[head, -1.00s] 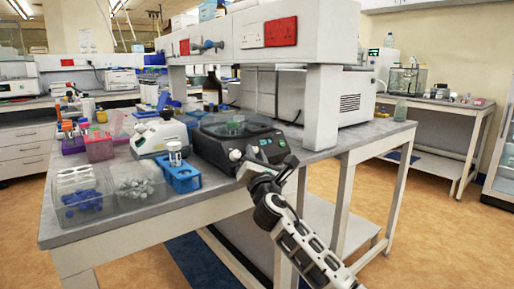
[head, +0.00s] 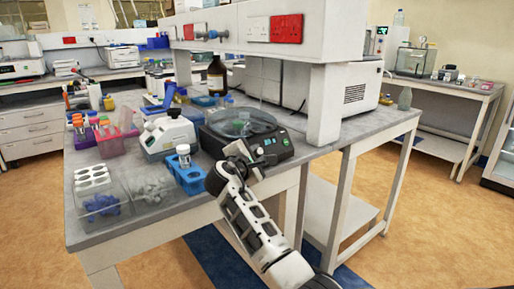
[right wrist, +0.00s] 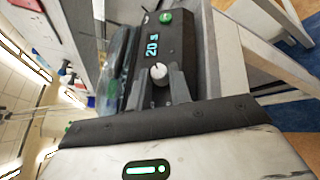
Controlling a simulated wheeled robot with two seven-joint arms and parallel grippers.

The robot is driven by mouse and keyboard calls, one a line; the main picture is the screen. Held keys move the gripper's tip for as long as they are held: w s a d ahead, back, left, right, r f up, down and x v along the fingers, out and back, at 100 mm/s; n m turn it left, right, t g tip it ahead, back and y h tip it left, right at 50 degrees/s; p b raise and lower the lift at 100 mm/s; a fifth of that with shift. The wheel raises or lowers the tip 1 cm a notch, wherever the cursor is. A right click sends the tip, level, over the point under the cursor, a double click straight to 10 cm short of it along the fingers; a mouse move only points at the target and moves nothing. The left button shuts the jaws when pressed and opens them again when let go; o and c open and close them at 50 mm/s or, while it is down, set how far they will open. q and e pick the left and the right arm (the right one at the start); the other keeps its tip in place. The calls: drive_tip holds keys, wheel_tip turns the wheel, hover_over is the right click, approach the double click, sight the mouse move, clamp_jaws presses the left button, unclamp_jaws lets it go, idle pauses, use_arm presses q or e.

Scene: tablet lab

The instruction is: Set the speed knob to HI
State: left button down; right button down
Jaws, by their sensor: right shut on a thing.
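The speed knob (right wrist: 159,70) is a small pale knob on the dark front panel of the lidded black machine (head: 225,147). It shows in the right wrist view beside a lit display (right wrist: 152,45) reading about "20 s". My right gripper (right wrist: 159,77) has its two dark fingers on either side of the knob and is shut on it. In the head view my right gripper (head: 243,152) is at the machine's front and hides the knob. I cannot read any marks around the knob. My left gripper is not in view.
A green button (right wrist: 166,17) sits past the display. Left of the machine are a blue rack (head: 187,178) with a capped vial, a white device (head: 168,132) and clear bins (head: 150,200). A white shelf unit (head: 350,95) overhangs the bench behind.

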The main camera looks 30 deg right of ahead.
drive_tip(key=shift+m+g+p, duration=0.3)
drive_tip(key=shift+m+g, duration=0.1)
drive_tip(key=c, duration=1.6)
unclamp_jaws()
drive_tip(key=shift+o, duration=0.2)
drive_tip(key=shift+a+r, duration=0.1)
drive_tip(key=shift+a, duration=0.05)
drive_tip(key=v, duration=1.5)
drive_tip(key=shift+s+a, duration=0.2)
drive_tip(key=shift+s, duration=0.1)
